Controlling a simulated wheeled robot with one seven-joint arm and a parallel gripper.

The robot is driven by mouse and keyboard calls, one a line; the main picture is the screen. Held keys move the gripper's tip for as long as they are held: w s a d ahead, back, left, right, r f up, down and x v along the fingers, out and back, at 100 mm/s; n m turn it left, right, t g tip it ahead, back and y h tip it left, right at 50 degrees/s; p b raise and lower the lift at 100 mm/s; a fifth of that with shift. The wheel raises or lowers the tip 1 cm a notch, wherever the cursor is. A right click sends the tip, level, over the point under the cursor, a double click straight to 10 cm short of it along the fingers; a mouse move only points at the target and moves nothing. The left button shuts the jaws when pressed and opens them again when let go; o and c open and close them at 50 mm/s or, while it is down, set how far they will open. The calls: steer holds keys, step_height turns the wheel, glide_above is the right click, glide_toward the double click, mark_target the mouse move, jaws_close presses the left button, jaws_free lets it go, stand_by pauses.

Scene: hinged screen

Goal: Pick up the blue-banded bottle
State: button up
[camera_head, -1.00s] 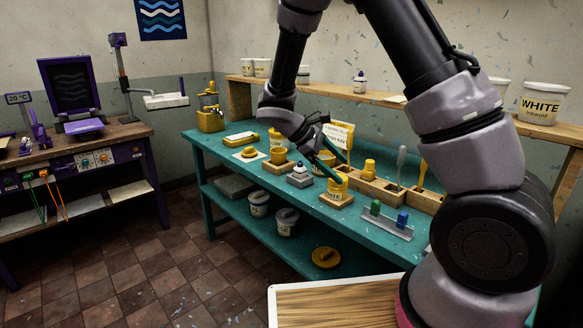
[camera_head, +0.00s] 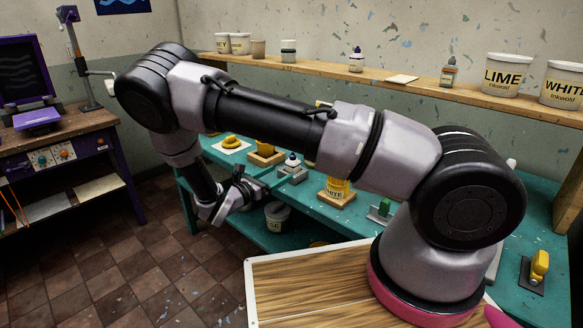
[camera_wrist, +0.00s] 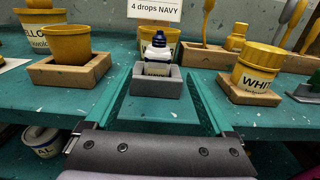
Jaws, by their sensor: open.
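A small white bottle with a dark navy cap and a pale label stands upright in a grey block; the bottle (camera_wrist: 158,52) is near the middle of the wrist view. The same bottle (camera_head: 292,160) shows on the teal bench in the head view, beyond my gripper (camera_head: 243,190). In the wrist view my gripper (camera_wrist: 160,95) is open, its two teal fingers pointing toward the grey block (camera_wrist: 158,85) with nothing between them. Any blue band is too small to make out. Another small bottle with a dark blue cap (camera_head: 356,60) stands on the wall shelf.
A yellow pot in a wooden holder (camera_wrist: 70,72) stands left of the block, and a WHITE pot (camera_wrist: 257,70) right. A "4 drops NAVY" card (camera_wrist: 154,10) stands behind. The shelf (camera_head: 400,86) holds tubs and a grey bottle (camera_head: 448,74). My arm hides much of the bench.

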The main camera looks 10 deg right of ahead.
mark_target(289, 168)
steer(key=x, duration=0.8)
steer(key=shift+w+a+f, duration=0.1)
steer(key=shift+w+a, duration=0.05)
steer(key=shift+a, duration=0.05)
jaws_close()
